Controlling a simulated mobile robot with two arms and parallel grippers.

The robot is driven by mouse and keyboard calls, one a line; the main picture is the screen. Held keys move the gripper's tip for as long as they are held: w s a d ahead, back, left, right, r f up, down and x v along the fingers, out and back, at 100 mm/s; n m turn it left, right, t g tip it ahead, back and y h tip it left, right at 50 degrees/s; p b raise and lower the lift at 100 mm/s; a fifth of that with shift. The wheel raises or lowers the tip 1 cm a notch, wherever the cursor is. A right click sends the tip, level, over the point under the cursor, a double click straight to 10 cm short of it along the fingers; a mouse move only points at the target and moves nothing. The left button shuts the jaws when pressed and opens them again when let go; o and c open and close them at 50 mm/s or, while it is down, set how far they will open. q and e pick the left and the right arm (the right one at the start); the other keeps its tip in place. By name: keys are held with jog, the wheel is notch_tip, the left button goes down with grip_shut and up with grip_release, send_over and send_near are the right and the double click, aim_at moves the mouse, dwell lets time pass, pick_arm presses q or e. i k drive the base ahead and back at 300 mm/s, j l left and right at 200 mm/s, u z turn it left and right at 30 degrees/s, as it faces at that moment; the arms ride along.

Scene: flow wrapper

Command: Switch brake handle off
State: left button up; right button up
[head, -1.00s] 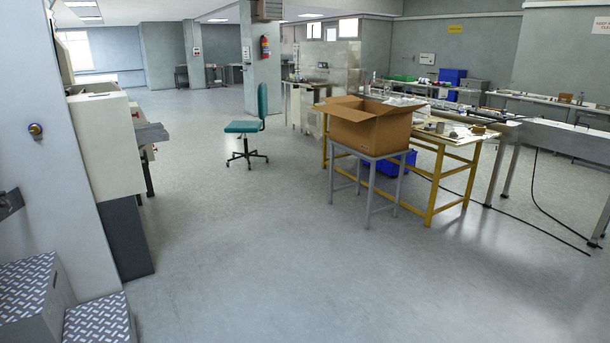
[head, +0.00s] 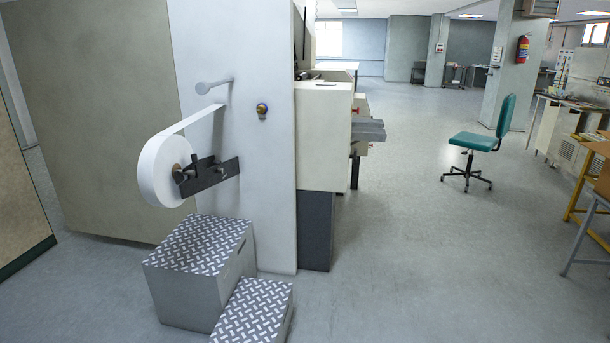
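The flow wrapper machine (head: 273,180) stands left of centre in the head view, with its flat grey end panel towards me. A white film roll (head: 160,172) is mounted on that panel, and its web runs up to a roller (head: 214,85). A dark bracket (head: 210,178) with a small black lever-like part (head: 190,172) sits at the roll's hub. I cannot tell for sure whether this part is the brake handle, nor its setting. Neither of my grippers is in view.
Two grey step boxes with tread-plate tops, a taller one (head: 205,285) and a lower one (head: 255,312), stand on the floor before the panel. A teal chair (head: 480,140) stands to the right. The floor between machine and chair is clear.

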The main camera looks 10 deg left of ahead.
aim_at(217, 163)
jog(key=i+l+u, duration=0.1)
jog(key=i+u, duration=0.35)
jog(key=i+l+u, duration=0.2)
jog(key=i+u, duration=0.15)
jog(key=u, duration=0.15)
jog(key=i+l, duration=0.5)
jog(key=i, duration=0.15)
jog(key=i+l, duration=0.55)
jog(key=i, duration=0.15)
jog(key=i+l, duration=0.5)
jog(key=i, duration=0.15)
